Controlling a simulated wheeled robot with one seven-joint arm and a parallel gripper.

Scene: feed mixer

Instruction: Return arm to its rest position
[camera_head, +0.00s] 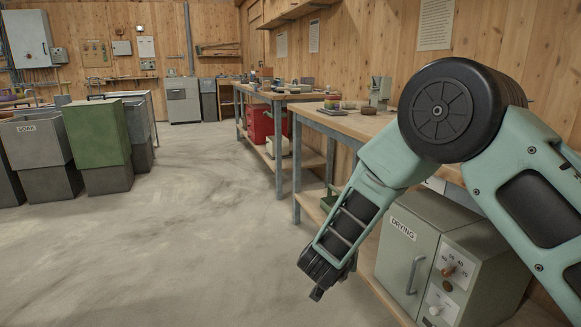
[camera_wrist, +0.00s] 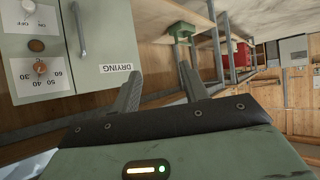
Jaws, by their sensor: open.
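My gripper (camera_head: 318,290) hangs at the lower middle of the head view, at the end of my bent green arm, pointing down over the floor. In the wrist view my gripper (camera_wrist: 160,88) shows two dark fingers spread apart with nothing between them. It is near the front of the drying cabinet (camera_head: 408,258), left of it in the head view, and does not appear to touch anything. The drying cabinet (camera_wrist: 60,45) also shows upside down at the left of the wrist view.
A wooden workbench (camera_head: 340,122) runs along the right, above the cabinet, with a second bench (camera_head: 270,96) farther back. A red box (camera_head: 258,122) sits under that one. A green bin (camera_head: 97,135) and a grey soak bin (camera_head: 35,140) stand at left. The middle floor is clear.

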